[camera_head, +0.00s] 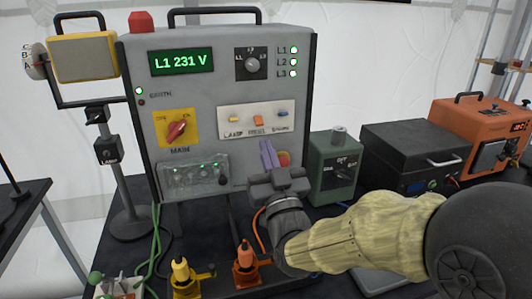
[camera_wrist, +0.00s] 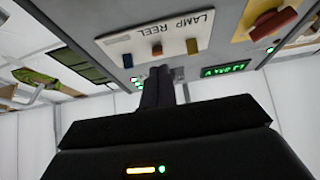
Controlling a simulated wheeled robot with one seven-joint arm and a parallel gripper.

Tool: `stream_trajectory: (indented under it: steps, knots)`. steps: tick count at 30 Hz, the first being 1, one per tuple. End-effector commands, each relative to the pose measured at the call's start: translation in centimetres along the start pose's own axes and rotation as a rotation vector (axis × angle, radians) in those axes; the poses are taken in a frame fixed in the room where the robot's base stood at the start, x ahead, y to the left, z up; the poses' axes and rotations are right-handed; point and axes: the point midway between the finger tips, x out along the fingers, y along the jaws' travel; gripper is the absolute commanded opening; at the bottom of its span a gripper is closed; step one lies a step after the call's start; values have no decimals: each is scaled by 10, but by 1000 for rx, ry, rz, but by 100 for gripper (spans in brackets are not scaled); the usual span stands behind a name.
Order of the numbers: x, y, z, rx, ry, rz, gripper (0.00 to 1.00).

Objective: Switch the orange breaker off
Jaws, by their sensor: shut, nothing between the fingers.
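The orange breaker (camera_head: 258,120) is the middle one of three small switches on a white plate (camera_head: 232,131) on the grey panel. A yellow breaker (camera_head: 233,119) is on its left and a blue breaker (camera_head: 283,114) on its right. I cannot tell which way the orange lever is set. My gripper (camera_head: 268,153) is shut and empty, its fingers pointing up just below the plate. In the wrist view, turned over, the orange breaker (camera_wrist: 157,49) shows just beyond the closed fingertips (camera_wrist: 158,72), apparently apart from them.
The red main switch (camera_head: 177,130) on its yellow plate is left of the breakers. A round red and yellow part (camera_head: 283,159) sits behind my fingers. A green box (camera_head: 335,170) stands close on the right. Orange (camera_head: 246,255) and yellow (camera_head: 181,270) connectors stand in front.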

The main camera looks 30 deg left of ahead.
Motion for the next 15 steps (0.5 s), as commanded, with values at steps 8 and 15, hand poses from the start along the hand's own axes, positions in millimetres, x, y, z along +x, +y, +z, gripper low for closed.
stream_trajectory:
  steps: [8, 15]
  knots:
    - [-26, 5, 13, -1, 1, 3, 0]
    - [-30, 6, 12, -2, 0, 3, 0]
